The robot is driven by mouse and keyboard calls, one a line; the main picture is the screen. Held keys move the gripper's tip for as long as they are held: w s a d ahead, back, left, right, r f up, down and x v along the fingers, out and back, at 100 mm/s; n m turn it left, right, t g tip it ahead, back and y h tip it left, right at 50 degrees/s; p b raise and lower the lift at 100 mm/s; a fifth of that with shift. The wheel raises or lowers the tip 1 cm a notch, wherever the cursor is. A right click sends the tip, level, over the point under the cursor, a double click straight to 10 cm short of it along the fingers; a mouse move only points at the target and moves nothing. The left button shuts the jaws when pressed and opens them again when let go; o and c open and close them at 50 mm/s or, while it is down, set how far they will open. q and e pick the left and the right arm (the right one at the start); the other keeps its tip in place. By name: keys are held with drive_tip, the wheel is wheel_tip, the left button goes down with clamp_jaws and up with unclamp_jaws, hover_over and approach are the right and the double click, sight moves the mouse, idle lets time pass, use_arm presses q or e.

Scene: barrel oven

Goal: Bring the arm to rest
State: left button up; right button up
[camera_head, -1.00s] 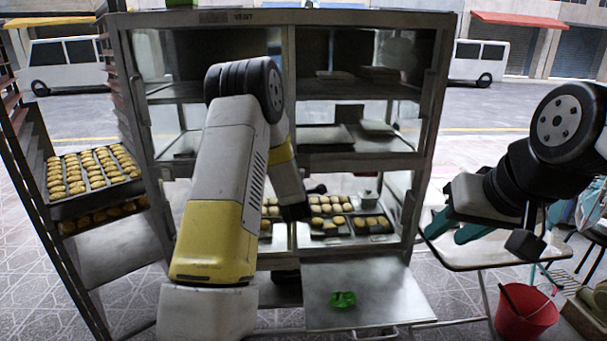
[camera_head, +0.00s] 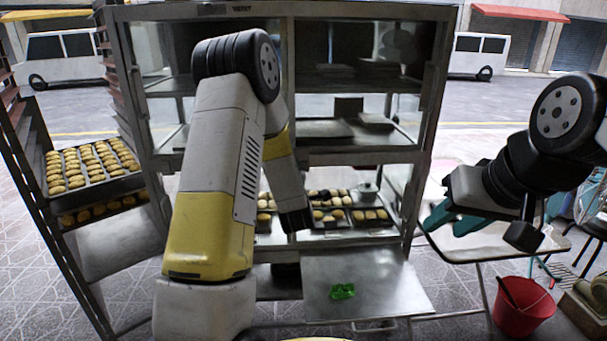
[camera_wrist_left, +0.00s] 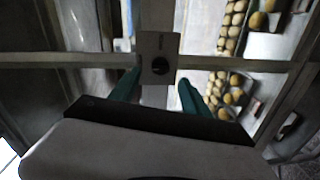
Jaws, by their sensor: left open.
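My left arm (camera_head: 218,175) reaches across the front of the glass display cabinet (camera_head: 439,110). Its upper link is grey and yellow, and its forearm slopes down to a dark wrist. In the head view I cannot make out the left gripper's fingers. My right gripper (camera_head: 446,222) is at the right, over or near a light side table (camera_head: 490,252). Its teal fingers are apart and hold nothing visible.
Trays of buns (camera_head: 358,214) fill the cabinet's lower shelf. A green item (camera_head: 342,291) lies on a metal panel (camera_head: 385,272) in front. A rack with a bun tray (camera_head: 92,168) stands left. A red bucket (camera_head: 522,306) stands on the floor at right.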

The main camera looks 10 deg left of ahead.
use_arm(q)
drive_tip(key=s+d+r+m+g+h, duration=0.4)
drive_tip(key=s+d+r+m+h, duration=0.15)
drive_tip(key=s+r+m, duration=0.45)
drive_tip(key=s+r+m+g, duration=0.1)
drive_tip(key=s+m+g, duration=0.2)
drive_tip(key=s, duration=1)
drive_tip(key=s+r+m+g+h, duration=0.1)
drive_tip(key=s+m, duration=0.5)
drive_tip(key=s, duration=0.7)
drive_tip(key=shift+s+r+m+g, duration=0.3)
drive_tip(key=shift+r+g, duration=0.2)
drive_tip(key=shift+g, duration=0.6)
